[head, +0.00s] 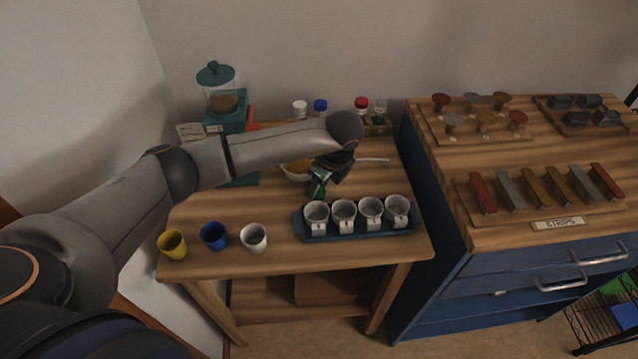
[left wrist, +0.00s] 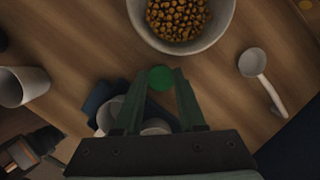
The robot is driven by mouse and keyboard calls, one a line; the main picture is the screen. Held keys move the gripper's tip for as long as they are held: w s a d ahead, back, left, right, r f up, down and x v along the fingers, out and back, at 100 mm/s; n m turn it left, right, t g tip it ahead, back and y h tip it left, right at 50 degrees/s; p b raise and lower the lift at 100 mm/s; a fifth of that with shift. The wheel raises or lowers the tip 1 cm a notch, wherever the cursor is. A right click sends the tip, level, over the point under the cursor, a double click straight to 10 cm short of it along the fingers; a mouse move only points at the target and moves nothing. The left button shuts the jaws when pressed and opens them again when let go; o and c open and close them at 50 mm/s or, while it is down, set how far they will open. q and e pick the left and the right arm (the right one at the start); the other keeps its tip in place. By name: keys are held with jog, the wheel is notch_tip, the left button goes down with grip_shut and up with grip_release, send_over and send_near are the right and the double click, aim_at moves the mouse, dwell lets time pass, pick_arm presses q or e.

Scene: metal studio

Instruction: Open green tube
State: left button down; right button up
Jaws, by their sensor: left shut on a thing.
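My left gripper (head: 318,190) points down over the table, just behind the blue tray of cups. In the left wrist view its fingers (left wrist: 159,88) are closed on a round green piece, which looks like a cap (left wrist: 160,77). A clear tube (head: 380,106) with no coloured cap showing stands at the right end of the back row. Beside it are a red-capped tube (head: 361,103), a blue-capped one (head: 320,105) and a white-capped one (head: 300,107). My forearm passes in front of this row and hides part of it. My right gripper is not in view.
A dark blue tray (head: 365,236) holds several white cups close to the gripper. A bowl of brown pellets (left wrist: 222,38) and a white scoop (left wrist: 252,63) lie near it. Yellow (head: 172,244), blue (head: 213,236) and white (head: 253,238) cups stand front left. A teal dispenser (head: 223,108) stands behind.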

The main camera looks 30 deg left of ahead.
pick_arm(q)
jog(key=c, duration=1)
grip_release()
jog(key=shift+f, duration=0.1)
jog(key=o, duration=0.5)
jog(key=shift+o, duration=0.2)
jog(key=shift+r, duration=0.2)
jog(key=v, duration=1.2)
jog(key=shift+s+d+f, duration=0.1)
jog(key=shift+s, duration=0.05)
